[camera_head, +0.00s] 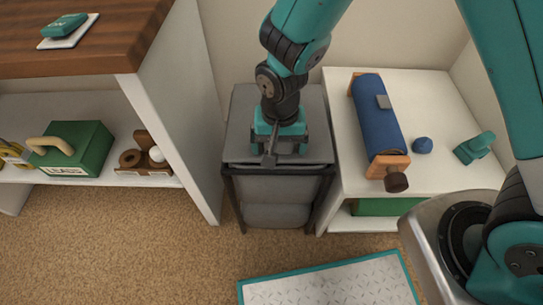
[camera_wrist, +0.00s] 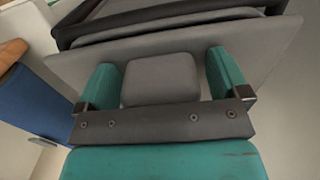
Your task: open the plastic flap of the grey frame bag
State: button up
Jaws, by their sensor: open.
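The grey frame bag (camera_head: 275,213) stands upright on the floor between two white units, with a dark frame around its grey body. Its grey flap (camera_head: 241,140) lies over the top and looks closed. My gripper (camera_head: 283,150) is over the flap, near its front edge. In the wrist view my gripper (camera_wrist: 163,66) is open. Its two teal fingers stand on either side of a raised grey pad (camera_wrist: 160,82) on the flap (camera_wrist: 272,42), apart from it. I cannot tell whether the fingertips touch the flap. My arm hides part of the flap in the head view.
At the right, a white shelf (camera_head: 440,110) holds a blue roll (camera_head: 378,115) with wooden ends, a small blue object (camera_head: 422,145) and a teal object (camera_head: 474,148). At the left, a white side panel (camera_head: 180,110) stands close by. A teal-edged mat (camera_head: 330,285) lies in front.

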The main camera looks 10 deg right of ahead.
jog(key=shift+f, duration=0.35)
dwell(0.3)
jog(key=shift+n+y, duration=0.6)
jog(key=shift+n, duration=0.1)
jog(key=r, duration=0.7)
jog(key=shift+s+d, duration=0.4)
jog(key=s+d+r+n+y, duration=0.2)
jog(key=s+d+r+n, duration=0.15)
jog(key=s+r, duration=0.4)
jog(key=s+d+r+n+y, duration=0.15)
jog(key=s+r+n, duration=0.35)
jog(key=r, duration=0.6)
notch_tip(320, 180, up, 29)
jog(key=p, duration=3)
jog(key=shift+w+d+m, duration=0.25)
jog(key=shift+d+m, duration=0.05)
jog(key=shift+m, duration=0.05)
jog(key=shift+h, duration=0.25)
